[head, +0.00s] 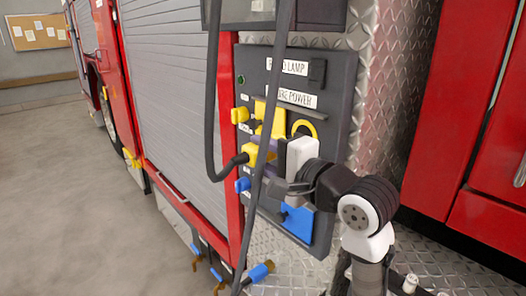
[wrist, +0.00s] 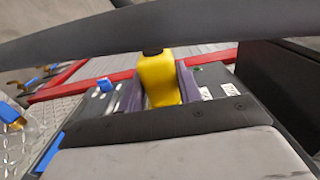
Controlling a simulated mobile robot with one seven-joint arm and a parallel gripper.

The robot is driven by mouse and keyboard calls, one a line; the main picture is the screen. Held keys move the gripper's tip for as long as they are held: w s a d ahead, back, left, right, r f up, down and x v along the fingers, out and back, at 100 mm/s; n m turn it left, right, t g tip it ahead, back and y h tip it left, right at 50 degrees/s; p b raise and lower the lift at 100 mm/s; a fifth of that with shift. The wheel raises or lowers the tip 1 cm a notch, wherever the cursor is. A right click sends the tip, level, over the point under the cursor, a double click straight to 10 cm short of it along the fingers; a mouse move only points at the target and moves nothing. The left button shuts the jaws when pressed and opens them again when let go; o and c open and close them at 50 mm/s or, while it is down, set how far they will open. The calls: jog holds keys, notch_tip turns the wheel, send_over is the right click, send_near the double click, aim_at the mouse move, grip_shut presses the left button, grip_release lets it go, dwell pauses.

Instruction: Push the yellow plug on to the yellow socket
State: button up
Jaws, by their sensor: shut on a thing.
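The yellow plug (head: 250,153) is at the end of a thick black cable, in front of the dark panel. In the wrist view the yellow plug (wrist: 160,78) sits between my purple finger pads. My gripper (wrist: 158,90) is shut on it; in the head view my gripper (head: 265,147) is at the plug's right side. Yellow socket parts (head: 272,118) show on the panel just above the plug. My gripper and the plug hide the area behind, so I cannot tell whether plug and socket touch.
The dark panel (head: 338,125) has labels and a yellow ring (head: 304,128). A blue socket part (head: 298,220) is lower on it. A black cable (head: 262,190) hangs across the panel's front. A blue plug (head: 260,271) hangs below. Red doors (head: 425,110) stand at the right.

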jog(key=w+d+b, duration=0.1)
jog(key=w+d, duration=0.3)
jog(key=shift+d, duration=0.2)
dwell(0.3)
jog(key=shift+w, duration=0.2)
dwell(0.8)
jog(key=shift+r+p, duration=0.1)
jog(key=shift+p, duration=0.6)
dwell(0.5)
jog(key=shift+w+d, duration=0.3)
jog(key=shift+d, duration=0.05)
dwell(0.7)
jog(key=o, duration=1)
